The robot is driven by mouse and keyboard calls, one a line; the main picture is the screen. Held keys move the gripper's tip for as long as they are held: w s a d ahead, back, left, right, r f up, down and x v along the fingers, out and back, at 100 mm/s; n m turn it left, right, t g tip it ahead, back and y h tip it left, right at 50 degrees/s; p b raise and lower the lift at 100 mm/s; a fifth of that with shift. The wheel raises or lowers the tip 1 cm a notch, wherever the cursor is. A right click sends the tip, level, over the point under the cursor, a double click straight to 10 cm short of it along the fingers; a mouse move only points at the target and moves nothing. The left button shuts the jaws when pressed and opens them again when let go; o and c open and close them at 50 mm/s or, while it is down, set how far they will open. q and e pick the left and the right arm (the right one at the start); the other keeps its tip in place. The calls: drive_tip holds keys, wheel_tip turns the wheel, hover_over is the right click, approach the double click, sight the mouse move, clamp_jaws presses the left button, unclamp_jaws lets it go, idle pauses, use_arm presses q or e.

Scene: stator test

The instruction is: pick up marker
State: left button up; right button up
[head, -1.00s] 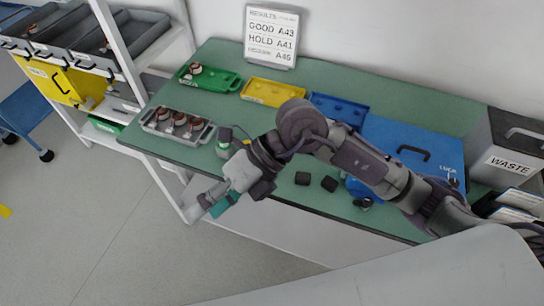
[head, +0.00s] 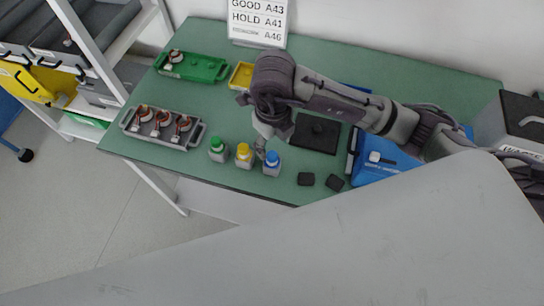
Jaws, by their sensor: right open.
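Three small grey bottle-like items with coloured caps, possibly the markers, stand upright in a row near the table's front edge: a green-capped one (head: 217,151), a yellow-capped one (head: 243,157) and a blue-capped one (head: 271,164). My right gripper (head: 262,150) points down at the row, between the yellow and blue caps. It is open and holds nothing that I can see. Its fingers are small and partly hidden by its own wrist; I cannot tell whether they touch a cap. My left gripper is out of view.
A grey tray (head: 189,140) with several copper-wound parts sits at left, a green tray (head: 207,69) behind it. A yellow tray (head: 240,76) is partly hidden by my arm. Two black blocks (head: 306,179) lie right of the caps.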

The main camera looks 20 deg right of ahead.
sight(272, 154)
drive_tip(key=f, duration=0.2)
drive_tip(key=shift+w+f, duration=0.3)
drive_tip(key=shift+w, duration=0.05)
wheel_tip(272, 154, down, 2)
drive_tip(key=shift+f+p, duration=0.1)
drive_tip(key=shift+p, duration=0.75)
wheel_tip(272, 154, down, 2)
drive_tip(key=shift+f+p, duration=0.2)
drive_tip(key=shift+p, duration=0.2)
drive_tip(key=shift+w+f, duration=0.1)
drive_tip(key=shift+f, duration=0.5)
drive_tip(key=c, duration=0.8)
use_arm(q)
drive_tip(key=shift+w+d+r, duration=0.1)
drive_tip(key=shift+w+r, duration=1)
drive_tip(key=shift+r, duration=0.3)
use_arm(e)
clamp_jaws()
